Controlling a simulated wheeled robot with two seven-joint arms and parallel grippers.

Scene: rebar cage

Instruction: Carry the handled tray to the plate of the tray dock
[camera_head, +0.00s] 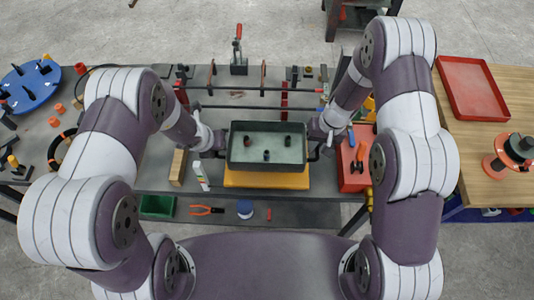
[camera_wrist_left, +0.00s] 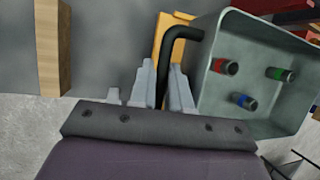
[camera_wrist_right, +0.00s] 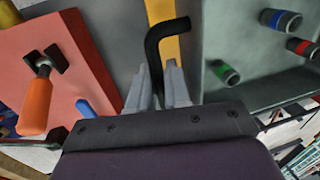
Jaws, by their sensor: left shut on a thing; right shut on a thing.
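The handled tray (camera_head: 266,147) is a dark grey-green rectangular tub with several small coloured cylinders inside, seen in the head view. My left gripper (camera_head: 216,143) is shut on its left handle, a black bent bar (camera_wrist_left: 184,38). My right gripper (camera_head: 320,138) is shut on its right handle, also a black bent bar (camera_wrist_right: 156,45). The tray looks about level. A yellow-orange plate (camera_head: 266,180), likely the dock's plate, shows under and in front of the tray. The tray hides most of it, and I cannot tell whether they touch.
A red panel (camera_head: 353,180) with an orange-handled tool lies close right of the tray. A wooden block (camera_head: 178,167) and a white bottle (camera_head: 201,176) stand left. Rebar rods (camera_head: 250,107) and a toggle clamp (camera_head: 239,60) are behind. A green bin (camera_head: 157,206) sits in front.

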